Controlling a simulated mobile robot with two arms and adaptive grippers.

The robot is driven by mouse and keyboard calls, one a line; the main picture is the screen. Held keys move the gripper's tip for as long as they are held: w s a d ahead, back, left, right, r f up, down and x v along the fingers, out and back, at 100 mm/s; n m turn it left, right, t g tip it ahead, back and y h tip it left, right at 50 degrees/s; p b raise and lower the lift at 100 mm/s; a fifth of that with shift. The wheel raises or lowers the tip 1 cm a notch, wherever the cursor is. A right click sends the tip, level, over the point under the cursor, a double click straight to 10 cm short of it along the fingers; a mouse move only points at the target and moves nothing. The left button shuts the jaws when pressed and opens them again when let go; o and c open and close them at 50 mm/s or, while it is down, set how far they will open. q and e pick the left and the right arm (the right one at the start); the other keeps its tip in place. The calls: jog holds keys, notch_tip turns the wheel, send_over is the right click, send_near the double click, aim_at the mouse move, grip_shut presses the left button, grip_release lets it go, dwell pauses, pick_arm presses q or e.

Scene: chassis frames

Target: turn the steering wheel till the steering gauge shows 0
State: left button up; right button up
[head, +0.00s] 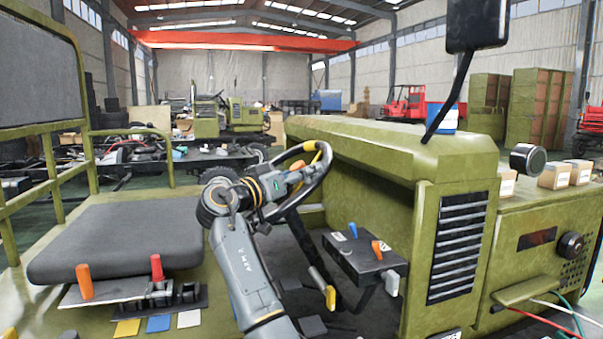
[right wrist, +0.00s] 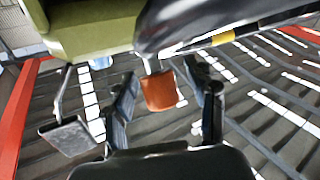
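The steering wheel (head: 326,171) has a dark rim with a yellow mark (head: 310,146) at its top. Its rim crosses the top of the right wrist view (right wrist: 225,22). Narrow gaps seem to show beside the knob; firm contact is not visible. No readable steering gauge reading shows. My left gripper is not in view.
A black lever box (head: 365,255) with blue and orange levers stands right of the wheel column. The green hood (head: 390,145) lies behind the wheel. A seat (head: 118,238) is at left, with orange and red levers (head: 157,268) before it. A mirror (head: 477,25) hangs upper right.

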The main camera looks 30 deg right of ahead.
jog(key=v, duration=1.2)
dwell(0.4)
